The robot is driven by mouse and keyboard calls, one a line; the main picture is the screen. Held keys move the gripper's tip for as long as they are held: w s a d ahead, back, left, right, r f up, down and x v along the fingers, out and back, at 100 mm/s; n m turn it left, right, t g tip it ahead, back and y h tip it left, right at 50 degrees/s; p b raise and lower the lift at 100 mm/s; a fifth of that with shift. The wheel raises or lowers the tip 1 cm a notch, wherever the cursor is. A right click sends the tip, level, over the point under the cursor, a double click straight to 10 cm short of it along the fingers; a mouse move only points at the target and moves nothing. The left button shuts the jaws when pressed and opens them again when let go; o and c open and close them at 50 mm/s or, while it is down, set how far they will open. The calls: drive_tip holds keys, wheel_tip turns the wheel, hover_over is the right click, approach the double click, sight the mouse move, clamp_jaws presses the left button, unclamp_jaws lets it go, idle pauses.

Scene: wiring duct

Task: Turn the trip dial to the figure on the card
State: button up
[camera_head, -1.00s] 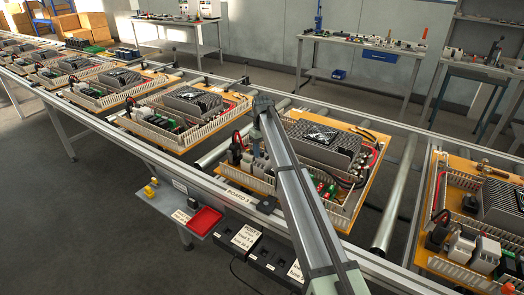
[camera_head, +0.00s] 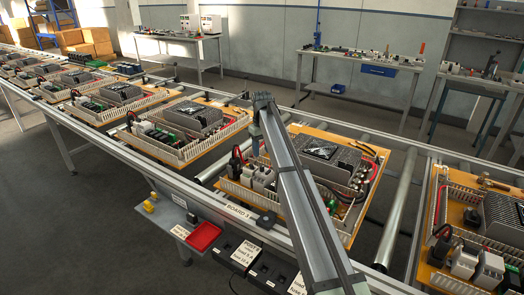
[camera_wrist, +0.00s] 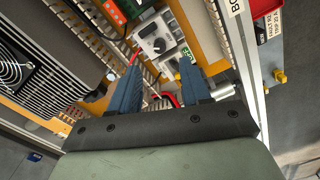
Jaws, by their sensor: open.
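In the wrist view, a pale grey module with a round dark dial (camera_wrist: 158,44) sits on the board, just beyond my fingertips. My gripper (camera_wrist: 158,72) is open, with one blue finger on each side of the view below the module. Nothing is between the fingertips, and they look apart from the dial. The dial's pointer and scale are too small to read. In the head view, my gripper (camera_head: 256,146) hangs over the left part of the middle board (camera_head: 342,234), and the dial cannot be made out. White cards (camera_head: 245,252) with black print lie by the front rail, too small to read surely.
A finned black power supply (camera_wrist: 45,60) lies left of my gripper in the wrist view. White slotted ducting (camera_head: 165,152) edges the boards. A red tray (camera_head: 203,236) stands below the rail. Rollers (camera_head: 397,208) separate neighbouring boards.

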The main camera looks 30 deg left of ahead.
sight(262, 166)
drive_tip(key=w+d+r+y, duration=0.2)
drive_tip(key=w+d+r, duration=0.1)
drive_tip(key=w+d, duration=0.4)
drive_tip(key=s+a+r+n+g+y, duration=0.2)
drive_tip(key=s+n, duration=0.2)
drive_tip(key=n, duration=0.6)
drive_tip(key=x, duration=1.3)
drive_tip(key=shift+s+a+f, duration=0.1)
drive_tip(key=shift+s+f, duration=0.1)
drive_tip(key=shift+f, duration=0.2)
clamp_jaws()
